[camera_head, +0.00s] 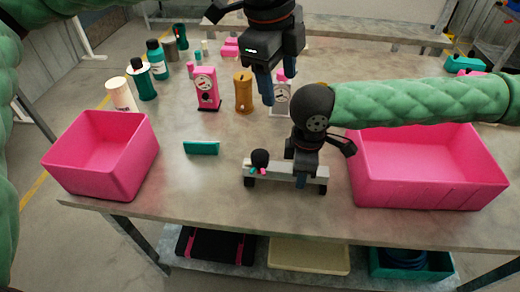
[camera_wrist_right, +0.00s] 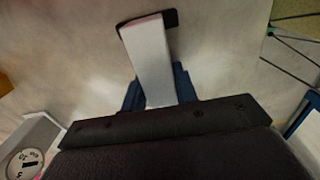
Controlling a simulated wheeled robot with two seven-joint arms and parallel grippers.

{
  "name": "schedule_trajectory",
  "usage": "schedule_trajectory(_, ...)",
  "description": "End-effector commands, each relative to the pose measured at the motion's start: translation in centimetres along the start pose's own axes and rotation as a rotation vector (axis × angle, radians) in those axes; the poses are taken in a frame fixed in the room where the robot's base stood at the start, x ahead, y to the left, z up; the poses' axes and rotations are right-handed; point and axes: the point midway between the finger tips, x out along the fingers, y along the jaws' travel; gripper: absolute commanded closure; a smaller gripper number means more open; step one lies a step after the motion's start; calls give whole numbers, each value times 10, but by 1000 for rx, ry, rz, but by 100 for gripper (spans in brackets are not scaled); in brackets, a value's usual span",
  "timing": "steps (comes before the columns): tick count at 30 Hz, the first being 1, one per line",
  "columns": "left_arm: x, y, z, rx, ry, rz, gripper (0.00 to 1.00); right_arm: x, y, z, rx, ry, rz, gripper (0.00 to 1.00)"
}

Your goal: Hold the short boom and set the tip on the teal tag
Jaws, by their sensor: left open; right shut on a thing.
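The short boom (camera_head: 282,171) is a light grey bar with black ends, lying crosswise near the front middle of the table. A black round piece with pink and teal bits (camera_head: 260,158) shows at its left part. My right gripper (camera_head: 303,180) is shut on the boom toward its right end. In the right wrist view the pale bar (camera_wrist_right: 151,60) runs out from between the blue fingers (camera_wrist_right: 160,90) to a black end. The teal tag (camera_head: 201,148) is on the table left of the boom, apart from it. My left gripper (camera_head: 273,85) is open and empty above the table's middle.
Pink bins stand at the left (camera_head: 103,155) and right (camera_head: 425,185). Behind are a pink dial pump (camera_head: 206,90), an orange one (camera_head: 243,92), and a white one (camera_head: 281,98) partly hidden by my left gripper. Several bottles stand at back left. The table between tag and boom is clear.

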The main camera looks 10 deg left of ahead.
Motion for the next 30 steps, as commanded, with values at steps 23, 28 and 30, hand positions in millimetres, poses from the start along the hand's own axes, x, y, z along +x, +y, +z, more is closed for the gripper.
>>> schedule_trajectory(23,120,40,35,-39,-70,191,41,0,0,0,0,0,0,100)
schedule_trajectory(28,147,45,37,-40,-70,190,41,0,0,0,0,0,0,100)
schedule_trajectory(30,157,47,38,-40,-71,190,41,0,0,0,0,0,0,100)
